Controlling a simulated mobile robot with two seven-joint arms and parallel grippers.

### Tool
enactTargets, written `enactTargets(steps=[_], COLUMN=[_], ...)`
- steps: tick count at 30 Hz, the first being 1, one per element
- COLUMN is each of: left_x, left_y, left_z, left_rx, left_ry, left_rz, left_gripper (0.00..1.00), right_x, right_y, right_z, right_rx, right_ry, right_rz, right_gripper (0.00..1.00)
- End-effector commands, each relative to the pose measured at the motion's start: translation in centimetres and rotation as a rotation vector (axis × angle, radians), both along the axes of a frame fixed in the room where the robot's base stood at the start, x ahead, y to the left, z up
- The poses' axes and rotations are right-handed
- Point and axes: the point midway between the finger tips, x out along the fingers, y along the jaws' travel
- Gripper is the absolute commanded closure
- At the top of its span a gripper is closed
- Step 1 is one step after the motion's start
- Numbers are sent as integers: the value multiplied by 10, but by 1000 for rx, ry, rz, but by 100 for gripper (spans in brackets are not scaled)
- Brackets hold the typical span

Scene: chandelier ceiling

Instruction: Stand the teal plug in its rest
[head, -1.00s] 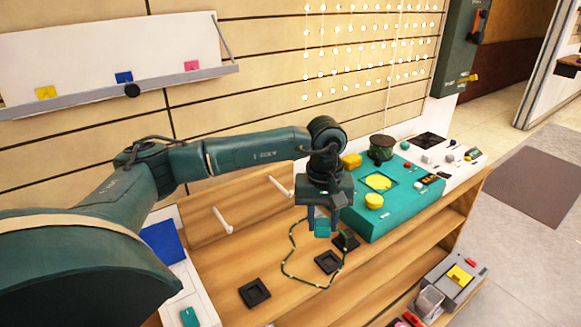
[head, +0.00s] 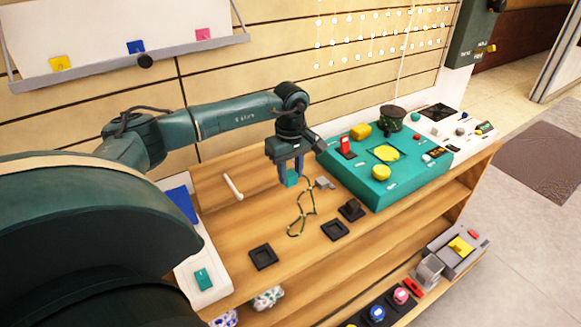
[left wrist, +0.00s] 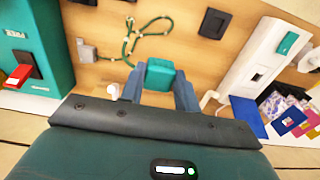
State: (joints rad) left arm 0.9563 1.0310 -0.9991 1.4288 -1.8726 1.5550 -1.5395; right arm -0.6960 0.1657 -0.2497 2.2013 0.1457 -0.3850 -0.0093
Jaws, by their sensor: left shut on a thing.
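My left gripper (head: 290,172) is shut on the teal plug (head: 291,178) and holds it near the back of the wooden bench top. The left wrist view shows the plug (left wrist: 160,74) between the fingers. A green cord (head: 306,208) loops on the wood near the plug, and a small grey block (head: 325,183) lies by its other end. Two dark square frames (head: 263,256) (head: 335,230) look empty. A third dark holder (head: 352,209) has a raised dark part. I cannot tell which is the plug's rest. My right gripper is not in view.
A teal panel box (head: 378,198) with a red lever (head: 345,145) and yellow buttons stands right of the gripper. A white peg (head: 233,187) sticks up at left. A white panel (head: 205,282) flanks the bench at left. Bare wood lies around the frames.

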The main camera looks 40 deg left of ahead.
Motion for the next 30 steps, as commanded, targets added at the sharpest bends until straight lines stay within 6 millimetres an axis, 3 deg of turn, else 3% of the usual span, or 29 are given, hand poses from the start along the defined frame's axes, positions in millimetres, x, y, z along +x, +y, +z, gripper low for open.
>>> enactTargets(steps=[3,12,30], left_x=[0,0,-1], left_y=[0,0,-1], left_z=[-20,-46,-51], left_rx=[0,0,0], left_ry=[0,0,0], left_rz=[-1,-1,-2], left_gripper=[98,98,98], right_x=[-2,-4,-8], right_y=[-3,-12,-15], right_z=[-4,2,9], right_rx=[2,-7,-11], right_ry=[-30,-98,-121], right_rz=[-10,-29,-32], right_gripper=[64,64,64])
